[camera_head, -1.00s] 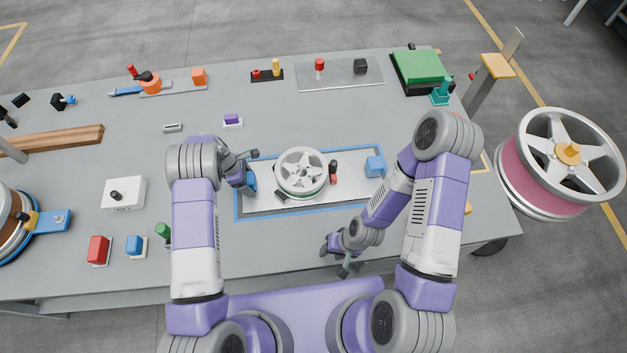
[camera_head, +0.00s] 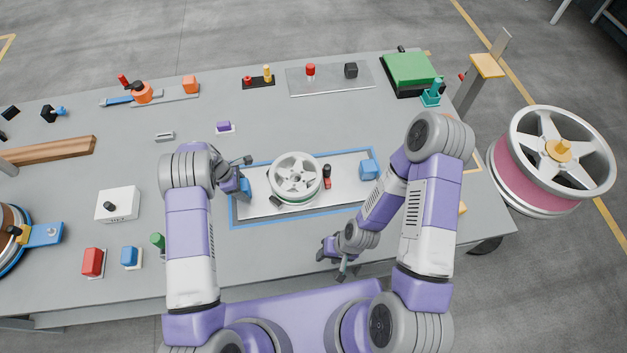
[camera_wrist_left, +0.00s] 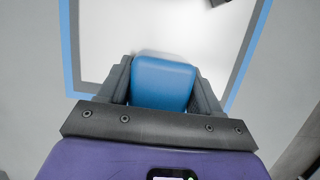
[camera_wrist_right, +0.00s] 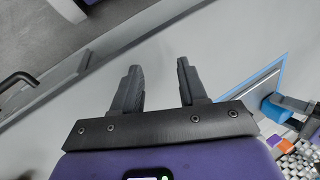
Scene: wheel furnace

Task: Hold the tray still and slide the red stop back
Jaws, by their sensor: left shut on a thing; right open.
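The silver tray (camera_head: 345,168) lies flat inside a blue outline on the grey table, with a blue grip block at each end. A spoked wheel (camera_head: 295,177) sits on it. The red stop (camera_head: 327,182), with a black knob, stands on the tray just right of the wheel. My left gripper (camera_head: 244,186) is shut on the left blue grip block (camera_wrist_left: 162,83), one finger on each side of it. My right gripper (camera_wrist_right: 158,80) is open and empty; in the head view (camera_head: 342,276) it is in front of the tray, near the table's front edge.
The right blue grip block (camera_head: 369,169) is free. A green button (camera_head: 158,241), a blue block (camera_head: 130,257) and a red block (camera_head: 93,262) stand at front left. A pink-rimmed wheel (camera_head: 553,160) stands off the table's right end. The table between tray and right gripper is clear.

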